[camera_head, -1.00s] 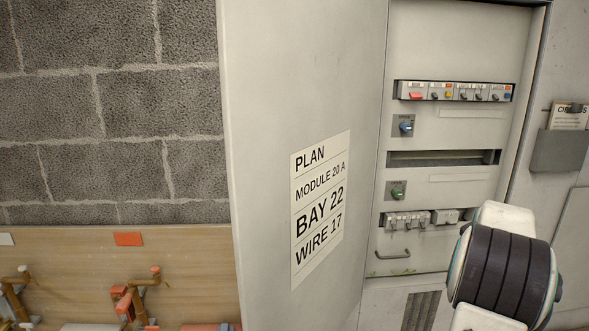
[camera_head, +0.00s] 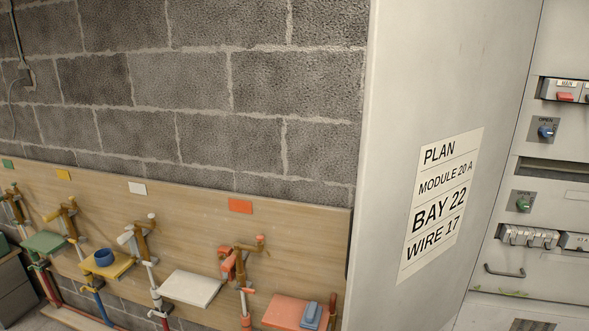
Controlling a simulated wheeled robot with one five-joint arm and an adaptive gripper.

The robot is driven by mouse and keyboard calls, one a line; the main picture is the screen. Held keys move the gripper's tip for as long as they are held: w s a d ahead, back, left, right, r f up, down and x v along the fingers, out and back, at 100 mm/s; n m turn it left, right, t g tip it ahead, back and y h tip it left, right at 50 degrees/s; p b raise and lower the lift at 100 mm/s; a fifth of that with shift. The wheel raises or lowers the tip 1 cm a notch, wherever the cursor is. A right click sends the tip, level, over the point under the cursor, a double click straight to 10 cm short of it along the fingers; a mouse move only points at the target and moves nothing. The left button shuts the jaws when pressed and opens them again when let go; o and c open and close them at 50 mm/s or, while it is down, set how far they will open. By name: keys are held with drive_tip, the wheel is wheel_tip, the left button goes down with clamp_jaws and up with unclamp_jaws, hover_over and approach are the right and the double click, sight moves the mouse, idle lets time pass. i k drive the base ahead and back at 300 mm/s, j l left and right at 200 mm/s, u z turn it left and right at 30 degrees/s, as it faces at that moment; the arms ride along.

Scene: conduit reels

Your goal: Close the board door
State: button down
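The board door (camera_head: 430,90) is a tall pale grey panel that stands open, swung out to the left of the board. Its inner face carries a white label reading PLAN, MODULE 20 A, BAY 22, WIRE 17 (camera_head: 442,205). The open electrical board (camera_head: 545,205) is at the right edge, cut off by the frame. It shows switches, a blue knob (camera_head: 546,132), a green knob (camera_head: 524,203) and a small handle (camera_head: 504,270). My gripper is not in view.
A wooden backboard (camera_head: 190,215) with coloured pipes, valves and small shelves runs along the block wall left of the door. A blue ring (camera_head: 104,257) sits on the yellow shelf. A blue item (camera_head: 311,315) lies on the orange shelf. A grey cabinet (camera_head: 18,290) stands at lower left.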

sight(444, 80)
drive_tip(key=i+j+z, duration=0.1)
drive_tip(key=j+z, duration=1.2)
drive_tip(key=k+j+z, duration=0.1)
drive_tip(key=j+z, duration=0.35)
drive_tip(key=k+j+z, duration=0.15)
drive_tip(key=j+z, duration=0.3)
drive_tip(key=j, duration=0.1)
